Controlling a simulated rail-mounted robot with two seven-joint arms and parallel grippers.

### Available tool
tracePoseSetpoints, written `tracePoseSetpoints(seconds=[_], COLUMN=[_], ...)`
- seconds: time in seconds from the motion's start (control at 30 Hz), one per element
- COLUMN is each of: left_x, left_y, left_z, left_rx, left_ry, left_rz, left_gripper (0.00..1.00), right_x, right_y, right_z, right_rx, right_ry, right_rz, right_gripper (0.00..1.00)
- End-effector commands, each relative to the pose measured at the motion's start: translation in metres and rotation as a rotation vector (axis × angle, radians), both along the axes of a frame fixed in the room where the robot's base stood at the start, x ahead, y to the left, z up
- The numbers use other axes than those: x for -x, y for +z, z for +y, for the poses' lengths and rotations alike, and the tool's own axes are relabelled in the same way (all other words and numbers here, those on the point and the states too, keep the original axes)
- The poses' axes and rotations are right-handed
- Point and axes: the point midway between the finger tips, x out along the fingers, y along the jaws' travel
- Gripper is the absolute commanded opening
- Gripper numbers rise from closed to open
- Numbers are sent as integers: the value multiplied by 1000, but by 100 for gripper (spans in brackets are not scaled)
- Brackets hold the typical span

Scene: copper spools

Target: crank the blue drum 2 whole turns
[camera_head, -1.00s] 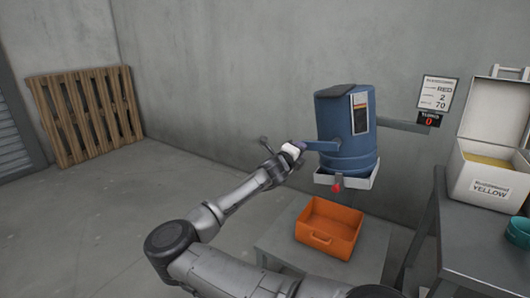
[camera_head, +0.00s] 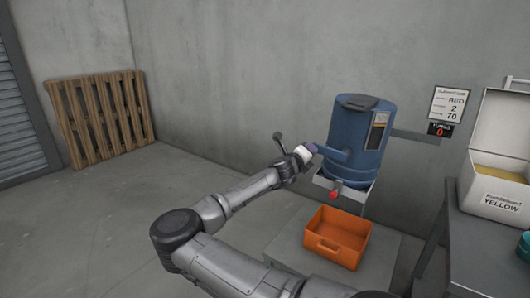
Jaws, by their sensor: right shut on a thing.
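The blue drum (camera_head: 350,125) stands upright against the grey wall, with a dark lid and a label on its right side. A blue crank arm (camera_head: 333,153) sticks out to the left from its lower front. My right gripper (camera_head: 306,152) is at the outer end of this crank and shut on its handle, which the fingers mostly hide. The turns counter (camera_head: 440,130) on the wall reads 0. A sign (camera_head: 450,104) above it shows RED, 2 and 70. My left gripper is not in view.
An orange bin (camera_head: 325,247) sits on a low grey stand below the drum, under a spout with a red knob (camera_head: 335,195). A white box marked YELLOW (camera_head: 495,200) stands on a table at right. A wooden pallet leans at left; the left floor is clear.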

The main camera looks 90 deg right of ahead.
Motion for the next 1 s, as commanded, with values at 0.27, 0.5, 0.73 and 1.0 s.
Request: tracePoseSetpoints(seconds=[0.27, 0.5, 0.73, 1.0], left_x=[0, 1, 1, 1], left_y=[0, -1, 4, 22], left_z=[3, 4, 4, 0], left_rx=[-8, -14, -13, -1], left_ry=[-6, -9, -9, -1], left_rz=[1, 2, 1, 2], left_gripper=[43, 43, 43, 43], right_x=[2, 1, -5, -32], right_y=[0, 0, 1, 4], right_z=[1, 0, 7, 48], right_rx=[1, 0, -1, -2], right_ry=[-7, -3, -1, 1], right_rz=[2, 1, 1, 1], right_gripper=[45, 55, 55, 55])
